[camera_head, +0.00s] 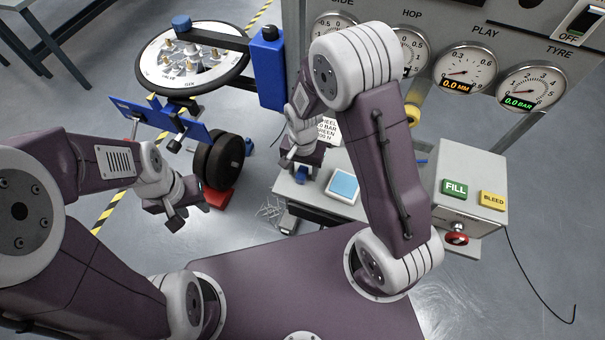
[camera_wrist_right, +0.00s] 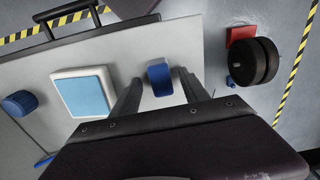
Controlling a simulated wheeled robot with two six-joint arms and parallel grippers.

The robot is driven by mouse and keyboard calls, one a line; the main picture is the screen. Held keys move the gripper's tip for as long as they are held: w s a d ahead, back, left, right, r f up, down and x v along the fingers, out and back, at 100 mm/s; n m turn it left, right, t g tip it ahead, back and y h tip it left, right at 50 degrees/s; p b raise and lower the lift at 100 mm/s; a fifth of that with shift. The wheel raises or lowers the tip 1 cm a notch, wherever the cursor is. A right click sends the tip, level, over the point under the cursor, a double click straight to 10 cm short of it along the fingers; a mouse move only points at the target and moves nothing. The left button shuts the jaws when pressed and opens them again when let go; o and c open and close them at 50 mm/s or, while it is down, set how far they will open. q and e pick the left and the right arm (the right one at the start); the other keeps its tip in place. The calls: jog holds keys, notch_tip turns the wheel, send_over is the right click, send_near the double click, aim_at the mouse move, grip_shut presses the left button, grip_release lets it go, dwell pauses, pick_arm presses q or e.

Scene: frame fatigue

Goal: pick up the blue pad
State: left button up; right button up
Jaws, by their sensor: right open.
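A small dark-blue rounded block (camera_wrist_right: 160,78), which may be the blue pad, stands on the light-grey bench top (camera_wrist_right: 30,72). My right gripper (camera_wrist_right: 159,80) is open, with one finger on each side of the block in the right wrist view and visible gaps between. In the head view the right gripper (camera_head: 301,160) is above the bench, with a bit of the block (camera_head: 303,173) showing below it. A light-blue square in a white border (camera_wrist_right: 83,92) lies left of the fingers; it also shows in the head view (camera_head: 343,186). My left gripper (camera_head: 188,214) hangs empty, fingers apart.
Black discs on a red base (camera_head: 220,160) stand on the floor. A control box with FILL and BLEED buttons (camera_head: 470,200) is at right. A wheel (camera_head: 193,62) and a gauge panel stand behind.

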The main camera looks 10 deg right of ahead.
aim_at(305, 171)
jog(key=shift+w+a+f, duration=0.1)
jog(key=shift+w+f, duration=0.05)
jog(key=shift+f, duration=0.15)
grip_shut()
jog(key=shift+r, duration=0.15)
jog(key=shift+r, duration=0.3)
jog(key=r, duration=0.3)
jog(key=shift+d+r, duration=0.4)
jog(key=s+d+r, duration=0.4)
jog(key=d+r, duration=0.2)
jog(key=d, duration=0.4)
jog(key=shift+s+r, duration=0.2)
jog(key=shift+r, duration=0.05)
jog(key=shift+d, duration=0.1)
